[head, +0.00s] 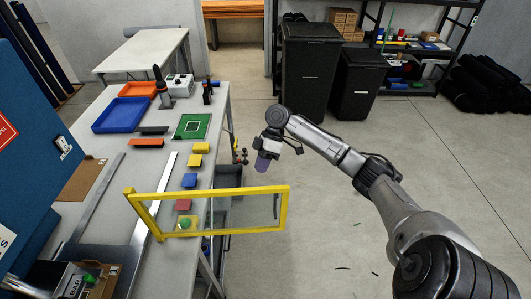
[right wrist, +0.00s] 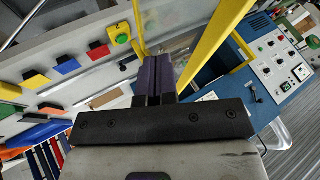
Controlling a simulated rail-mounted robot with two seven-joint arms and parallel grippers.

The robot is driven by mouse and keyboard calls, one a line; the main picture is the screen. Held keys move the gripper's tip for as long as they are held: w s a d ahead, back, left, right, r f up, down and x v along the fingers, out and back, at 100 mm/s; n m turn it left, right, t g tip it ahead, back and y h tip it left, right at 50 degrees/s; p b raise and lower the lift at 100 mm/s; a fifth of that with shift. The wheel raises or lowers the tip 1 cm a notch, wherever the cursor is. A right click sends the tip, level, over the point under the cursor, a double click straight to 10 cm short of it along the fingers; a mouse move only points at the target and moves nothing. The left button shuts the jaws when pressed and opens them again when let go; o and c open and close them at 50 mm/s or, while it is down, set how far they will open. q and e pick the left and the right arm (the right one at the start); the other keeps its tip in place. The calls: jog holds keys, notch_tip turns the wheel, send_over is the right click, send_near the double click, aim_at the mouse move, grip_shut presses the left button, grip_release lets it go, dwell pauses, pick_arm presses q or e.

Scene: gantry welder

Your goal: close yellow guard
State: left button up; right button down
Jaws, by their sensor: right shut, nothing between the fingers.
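The yellow guard (head: 215,190) is a yellow frame around a clear panel. It stands out across the table's right edge, with its free end over the aisle. Its left end is by the metal rail on the table. In the right wrist view yellow bars of the guard (right wrist: 211,42) run close beyond the fingers. My right gripper (head: 262,164) has purple fingers, which are shut and empty. In the head view it is just above the guard's top bar, near the free end; I cannot tell whether they touch. The fingers also show in the right wrist view (right wrist: 155,78). My left gripper is not in view.
The table (head: 120,100) holds a blue tray (head: 119,115), an orange tray (head: 138,89), a green board (head: 192,126) and several coloured blocks. A blue cabinet (head: 35,110) stands at the left. Black bins (head: 309,75) stand behind. The floor right of the table is mostly clear.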

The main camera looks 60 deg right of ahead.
aim_at(253, 199)
jog(key=a+f, duration=0.1)
jog(key=a, duration=0.1)
jog(key=s+a+f+p, duration=0.2)
jog(key=a, duration=0.1)
jog(key=shift+a, duration=0.3)
